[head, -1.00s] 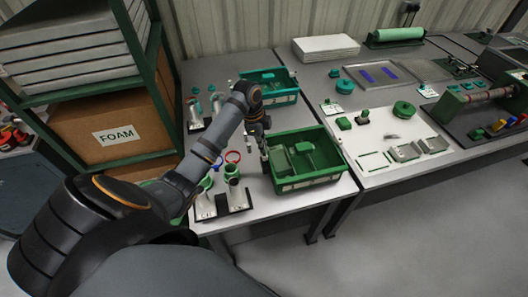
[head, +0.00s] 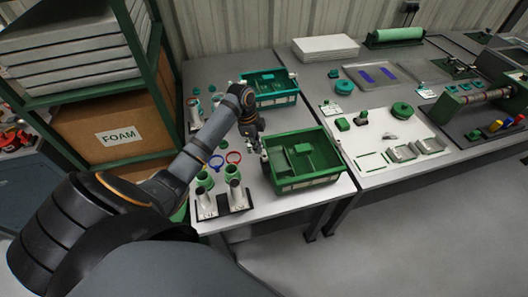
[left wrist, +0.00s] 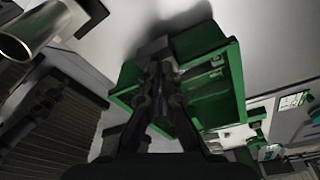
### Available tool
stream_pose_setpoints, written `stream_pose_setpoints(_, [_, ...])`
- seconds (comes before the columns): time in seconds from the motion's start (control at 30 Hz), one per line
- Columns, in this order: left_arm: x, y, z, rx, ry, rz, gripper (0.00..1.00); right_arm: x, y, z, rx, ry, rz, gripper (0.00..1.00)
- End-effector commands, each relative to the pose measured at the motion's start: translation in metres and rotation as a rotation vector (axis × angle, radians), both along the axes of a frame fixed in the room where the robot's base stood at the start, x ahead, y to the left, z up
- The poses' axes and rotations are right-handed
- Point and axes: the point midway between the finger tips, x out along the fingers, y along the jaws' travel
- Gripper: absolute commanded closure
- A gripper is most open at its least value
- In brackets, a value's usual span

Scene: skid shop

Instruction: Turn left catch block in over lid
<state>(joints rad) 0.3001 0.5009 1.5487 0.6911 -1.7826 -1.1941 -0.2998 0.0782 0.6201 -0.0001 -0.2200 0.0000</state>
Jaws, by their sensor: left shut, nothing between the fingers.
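The green box (head: 329,172) stands on the near bench, open at the top, with lighter green pieces inside. It also shows in the left wrist view (left wrist: 232,75). My left gripper (head: 257,146) is at the box's left wall, near its far left corner. In the left wrist view the fingers (left wrist: 166,72) are shut, with nothing between them, close to the box's edge. I cannot make out the catch block; it may be hidden by the fingers or too small to tell. No separate lid can be told apart. My right gripper is not in view.
A stand with two cylinders (head: 222,205), a blue ring (head: 216,163) and a red ring (head: 233,157) are left of the box. A teal box (head: 270,98) stands behind. Shelving with a foam carton (head: 88,120) is at left. The bench strip before the green box is narrow.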

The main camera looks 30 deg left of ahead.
Motion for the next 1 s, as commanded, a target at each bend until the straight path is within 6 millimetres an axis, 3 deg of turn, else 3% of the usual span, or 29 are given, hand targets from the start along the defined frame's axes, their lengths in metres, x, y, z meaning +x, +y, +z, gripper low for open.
stream_pose_setpoints(0.47, [-0.005,0.006,0.0,-0.001,0.0,0.0,1.0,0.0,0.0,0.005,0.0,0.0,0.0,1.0])
stream_pose_setpoints(1.0, [-0.005,0.006,-0.016,0.0,-0.001,0.0,1.0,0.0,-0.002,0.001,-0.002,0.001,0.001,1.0])
